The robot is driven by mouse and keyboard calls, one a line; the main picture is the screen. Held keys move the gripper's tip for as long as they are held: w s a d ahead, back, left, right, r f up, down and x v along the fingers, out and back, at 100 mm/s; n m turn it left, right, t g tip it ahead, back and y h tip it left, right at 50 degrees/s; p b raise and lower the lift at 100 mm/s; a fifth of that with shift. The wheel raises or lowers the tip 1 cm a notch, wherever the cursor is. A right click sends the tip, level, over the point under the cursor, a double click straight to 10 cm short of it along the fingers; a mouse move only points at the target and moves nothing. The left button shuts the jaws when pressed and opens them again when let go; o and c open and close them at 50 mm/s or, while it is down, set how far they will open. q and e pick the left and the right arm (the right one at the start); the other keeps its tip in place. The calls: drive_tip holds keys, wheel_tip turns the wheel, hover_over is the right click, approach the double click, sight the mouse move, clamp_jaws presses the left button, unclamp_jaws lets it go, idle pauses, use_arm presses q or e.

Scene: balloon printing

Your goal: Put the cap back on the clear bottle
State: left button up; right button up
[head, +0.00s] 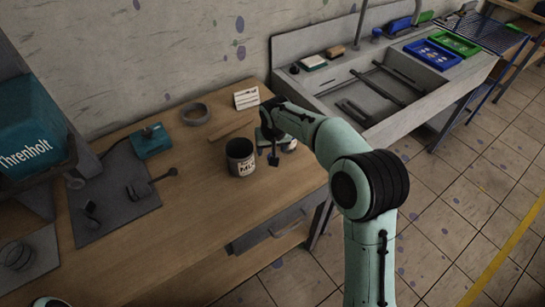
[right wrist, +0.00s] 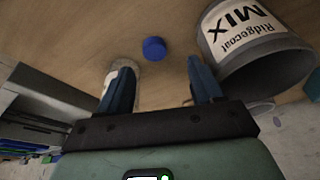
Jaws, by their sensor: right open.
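In the right wrist view a small round blue cap (right wrist: 154,48) lies on the wooden table, ahead of and between the fingers. My right gripper (right wrist: 158,70) is open, with nothing between its fingers. A pale, whitish vessel (right wrist: 127,68), likely the clear bottle, stands just beyond the left finger in that view and is partly hidden by it. In the head view my right gripper (head: 274,156) points down over the table near its right end. The cap is hidden there. My left gripper does not show.
A grey can labelled Ridgecoat MIX (head: 240,158) stands close beside the right gripper; it also shows in the right wrist view (right wrist: 262,72). A small card (head: 246,97) and a tape ring (head: 195,114) are behind. A sink (head: 375,95) is right.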

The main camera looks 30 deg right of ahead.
drive_tip(key=x, duration=0.5)
drive_tip(key=shift+s+d+f, duration=0.1)
drive_tip(key=shift+s+d, duration=0.1)
drive_tip(key=shift+d, duration=0.15)
drive_tip(key=c, duration=1.1)
